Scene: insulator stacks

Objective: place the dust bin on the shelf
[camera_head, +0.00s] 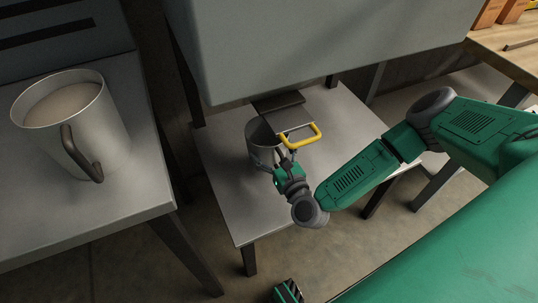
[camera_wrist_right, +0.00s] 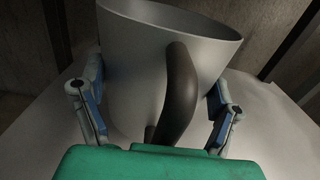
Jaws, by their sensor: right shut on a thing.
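A grey metal bin (camera_head: 256,151) stands upright on a low metal table (camera_head: 240,215), partly hidden by a dark flap and my gripper. My right gripper (camera_head: 277,167) is at its near side. In the right wrist view, the bin (camera_wrist_right: 135,55) fills the middle, with its dark curved handle (camera_wrist_right: 181,85) facing my palm. The two fingers of the right gripper (camera_wrist_right: 155,108) lie on either side of the bin and are shut on it. A similar, larger-looking bin (camera_head: 95,125) with a dark handle and greyish dust inside stands on the left table. My left gripper is not in view.
A big grey machine housing (camera_head: 320,45) overhangs the low table. The left table (camera_head: 130,205) is separated by a gap. A wooden bench (camera_head: 500,55) is at upper right.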

